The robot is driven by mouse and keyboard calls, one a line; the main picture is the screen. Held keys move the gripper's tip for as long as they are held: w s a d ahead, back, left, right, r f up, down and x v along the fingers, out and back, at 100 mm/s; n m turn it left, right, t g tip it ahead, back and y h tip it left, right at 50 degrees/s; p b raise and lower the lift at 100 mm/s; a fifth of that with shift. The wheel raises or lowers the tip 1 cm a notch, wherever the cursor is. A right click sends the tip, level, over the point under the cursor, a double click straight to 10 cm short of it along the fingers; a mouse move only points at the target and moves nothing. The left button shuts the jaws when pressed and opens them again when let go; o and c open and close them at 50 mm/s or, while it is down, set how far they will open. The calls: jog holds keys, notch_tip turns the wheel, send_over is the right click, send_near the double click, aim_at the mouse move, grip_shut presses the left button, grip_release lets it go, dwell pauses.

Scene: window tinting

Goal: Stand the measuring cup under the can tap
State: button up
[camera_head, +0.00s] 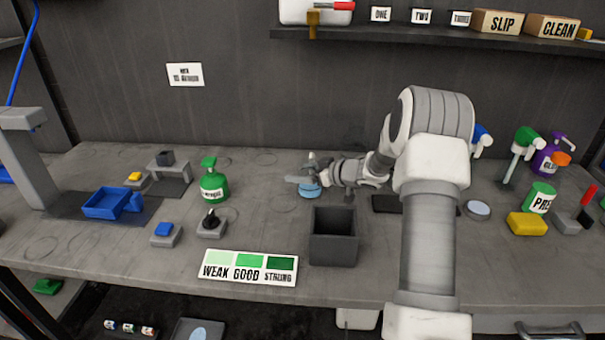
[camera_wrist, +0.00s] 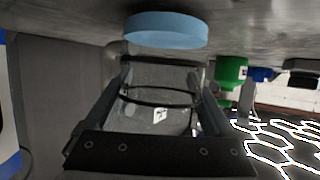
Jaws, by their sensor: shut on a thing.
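The clear measuring cup (camera_wrist: 158,113), with a dark ring around it and a small white mark, is between the fingers of my gripper (camera_wrist: 163,85) in the wrist view. My gripper (camera_head: 320,170) is shut on it, low over the middle of the table in the head view. The cup is hard to make out there. A light blue disc (camera_head: 310,191) is just below the gripper; it also shows past the cup in the wrist view (camera_wrist: 165,28). The brass can tap (camera_head: 313,19) with a red handle (camera_head: 338,6) hangs from the white can (camera_head: 293,14) on the shelf.
A dark open box (camera_head: 333,250) stands in front of the gripper. A green bottle (camera_head: 213,183) and a black-knobbed block (camera_head: 211,223) are to the left. A shade card (camera_head: 248,268) lies at the front. Bottles and a yellow sponge (camera_head: 526,224) crowd the right.

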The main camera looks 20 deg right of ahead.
jog(key=shift+f, duration=0.1)
jog(key=o, duration=1.1)
jog(key=shift+s+d+r, duration=0.15)
jog(key=shift+r, duration=0.1)
jog(key=p+v, duration=0.1)
jog(key=v, duration=1)
jog(key=shift+s+d, duration=0.1)
jog(key=shift+s, duration=0.15)
jog(key=shift+r, duration=0.1)
